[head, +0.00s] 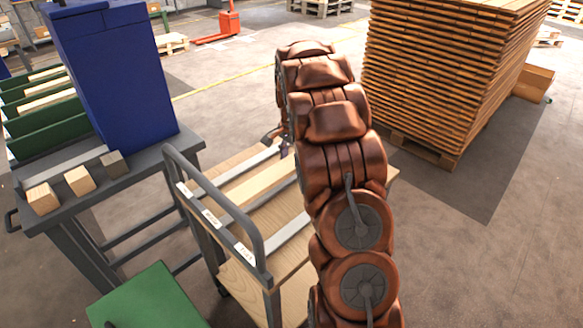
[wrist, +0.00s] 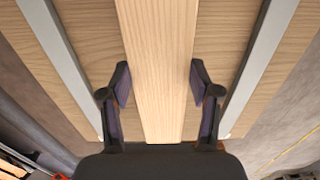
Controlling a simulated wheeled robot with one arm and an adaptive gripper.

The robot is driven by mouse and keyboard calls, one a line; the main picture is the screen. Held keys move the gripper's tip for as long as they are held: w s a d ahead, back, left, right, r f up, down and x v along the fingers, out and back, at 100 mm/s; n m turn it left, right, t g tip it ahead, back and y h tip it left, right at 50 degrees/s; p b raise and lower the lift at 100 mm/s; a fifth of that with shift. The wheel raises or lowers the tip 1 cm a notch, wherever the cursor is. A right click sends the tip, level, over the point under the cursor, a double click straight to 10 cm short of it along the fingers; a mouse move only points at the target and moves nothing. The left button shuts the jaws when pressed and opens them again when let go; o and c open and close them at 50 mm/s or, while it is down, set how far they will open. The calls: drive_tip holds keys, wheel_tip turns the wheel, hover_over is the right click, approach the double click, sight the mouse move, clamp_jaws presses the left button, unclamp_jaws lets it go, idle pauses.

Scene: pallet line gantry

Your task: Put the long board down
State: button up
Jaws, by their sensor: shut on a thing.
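The long board (wrist: 158,40) is pale wood and runs lengthwise through the middle of the wrist view. My gripper (wrist: 158,82) is shut on it, with one dark finger at each long edge. In the head view the board (head: 262,184) shows over the trolley's wooden deck (head: 236,164), between two grey metal strips and roughly parallel to them. I cannot tell whether it touches the deck or hangs just above it. My arm hides the board's far right part and most of my gripper (head: 284,149) in the head view.
The trolley's grey handle rail (head: 215,215) stands at its near left end. A grey bench (head: 130,188) with several small blocks and a blue cabinet (head: 115,80) is at left. A tall board stack (head: 440,70) stands at right. Floor is clear at lower right.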

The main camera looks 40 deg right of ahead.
sight(292, 162)
drive_tip(key=shift+a, duration=0.2)
drive_tip(key=shift+f, duration=0.4)
drive_tip(key=shift+f+p, duration=0.35)
drive_tip(key=shift+f, duration=1)
drive_tip(key=o, duration=1.4)
drive_tip(key=shift+f, duration=0.15)
wheel_tip(292, 162, up, 11)
drive_tip(key=shift+r+b, duration=0.15)
drive_tip(key=shift+b, duration=0.55)
drive_tip(key=shift+r, duration=0.5)
